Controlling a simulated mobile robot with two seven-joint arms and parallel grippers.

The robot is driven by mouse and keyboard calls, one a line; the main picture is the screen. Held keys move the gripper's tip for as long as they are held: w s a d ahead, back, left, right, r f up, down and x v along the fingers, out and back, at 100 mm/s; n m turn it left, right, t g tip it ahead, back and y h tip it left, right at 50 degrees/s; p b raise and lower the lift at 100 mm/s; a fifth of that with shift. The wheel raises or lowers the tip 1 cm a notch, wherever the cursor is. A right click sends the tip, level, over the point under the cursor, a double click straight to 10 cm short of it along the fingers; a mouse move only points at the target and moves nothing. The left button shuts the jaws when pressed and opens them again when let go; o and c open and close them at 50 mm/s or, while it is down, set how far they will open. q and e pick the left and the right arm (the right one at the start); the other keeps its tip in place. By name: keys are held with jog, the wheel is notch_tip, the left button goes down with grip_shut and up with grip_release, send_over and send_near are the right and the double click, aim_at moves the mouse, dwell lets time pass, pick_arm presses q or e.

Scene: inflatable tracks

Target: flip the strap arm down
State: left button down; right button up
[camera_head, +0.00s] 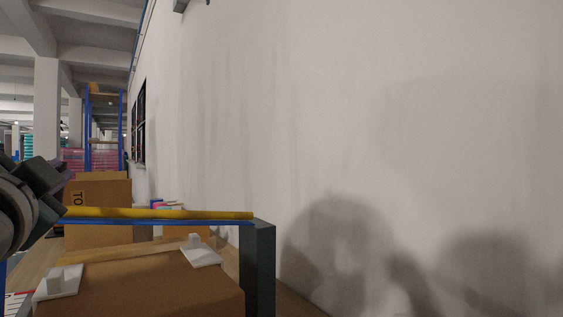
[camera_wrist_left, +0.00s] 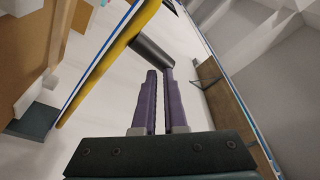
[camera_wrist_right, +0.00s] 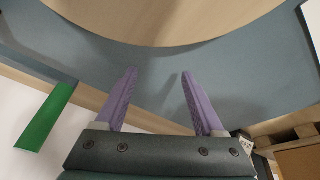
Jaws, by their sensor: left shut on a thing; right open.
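A yellow bar (camera_head: 165,213), which looks like the strap arm, lies level along a blue rail (camera_head: 180,222) in the head view. Its right end is by a dark grey post (camera_head: 259,265). In the left wrist view the yellow bar (camera_wrist_left: 110,60) runs beside my fingers. My left gripper (camera_wrist_left: 160,72) is shut, with its purple tips at a dark grey cylinder (camera_wrist_left: 146,50); whether that cylinder joins the bar is unclear. In the head view my left gripper (camera_head: 66,180) is at the bar's left end. My right gripper (camera_wrist_right: 158,73) is open and empty in the right wrist view.
A cardboard box (camera_head: 150,285) with white brackets (camera_head: 200,252) sits in front of the rail. Another box (camera_head: 100,205) stands behind it. A white wall (camera_head: 380,120) fills the right side. A grey-blue surface (camera_wrist_right: 160,70) lies beyond my right fingers.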

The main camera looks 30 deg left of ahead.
pick_arm(q)
jog(key=shift+s+a+f+b, duration=0.15)
jog(key=shift+s+f+b, duration=0.1)
jog(key=shift+f, duration=0.25)
jog(key=shift+s+a+f+b, duration=0.1)
jog(key=shift+f+b, duration=0.15)
jog(key=shift+f, duration=0.3)
jog(key=shift+s+a+f+b, duration=0.15)
jog(key=shift+s+f+b, duration=0.1)
jog(key=shift+f, duration=0.25)
pick_arm(e)
jog(key=shift+s+a+f, duration=0.1)
jog(key=shift+s+f, duration=0.1)
jog(key=shift+f, duration=0.45)
jog(key=shift+s+f, duration=0.15)
jog(key=shift+f, duration=0.45)
pick_arm(q)
notch_tip(320, 180, up, 20)
jog(key=p, duration=1.9)
jog(key=shift+w+d+r+p, duration=0.15)
jog(key=shift+d+p, duration=0.05)
jog(key=shift+p, duration=0.15)
pick_arm(e)
notch_tip(320, 180, up, 20)
jog(key=shift+a+f, duration=0.2)
jog(key=shift+a, duration=0.1)
jog(key=shift+w, duration=0.15)
